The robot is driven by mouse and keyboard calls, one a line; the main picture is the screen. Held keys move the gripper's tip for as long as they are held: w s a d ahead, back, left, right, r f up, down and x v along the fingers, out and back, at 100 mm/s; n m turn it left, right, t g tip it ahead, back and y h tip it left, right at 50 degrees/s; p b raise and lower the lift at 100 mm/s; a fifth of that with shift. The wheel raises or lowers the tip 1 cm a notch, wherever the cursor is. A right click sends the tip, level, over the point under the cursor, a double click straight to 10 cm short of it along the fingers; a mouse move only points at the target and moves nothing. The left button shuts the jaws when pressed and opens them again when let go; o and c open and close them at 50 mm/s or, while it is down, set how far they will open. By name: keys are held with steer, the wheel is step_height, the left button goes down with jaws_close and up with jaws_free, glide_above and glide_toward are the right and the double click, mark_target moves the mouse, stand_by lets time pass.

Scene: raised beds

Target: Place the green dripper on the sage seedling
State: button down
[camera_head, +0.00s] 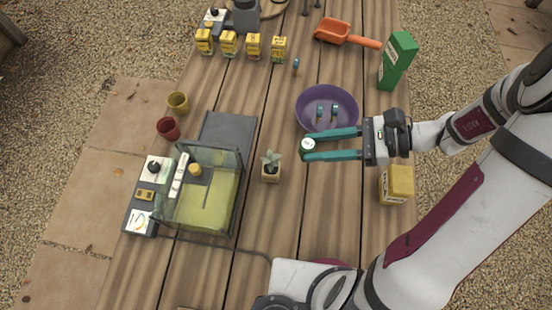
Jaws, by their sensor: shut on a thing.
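My gripper (307,145) reaches in from the right with two teal fingers. It is shut on a small round thing with a pale top and green edge, the green dripper (307,144), held at the fingertips. The sage seedling (271,160) has pale grey-green leaves and stands upright in a small tan pot on the wooden table. The dripper shows to the right of the seedling and a little farther back, apart from it. How high the dripper is above the table is hard to tell.
A glass tank (222,158) stands left of the seedling. A purple bowl (345,98) holding small blue-grey pieces sits behind my gripper. The planks in front of the seedling look clear.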

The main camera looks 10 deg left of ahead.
steer(key=a+f, duration=0.7)
steer(key=f, duration=0.1)
steer(key=shift+w+a+f, duration=0.2)
steer(key=shift+w+f, duration=0.05)
steer(key=shift+w, duration=0.05)
steer(key=c, duration=0.5)
jaws_free()
steer(key=shift+f, duration=0.1)
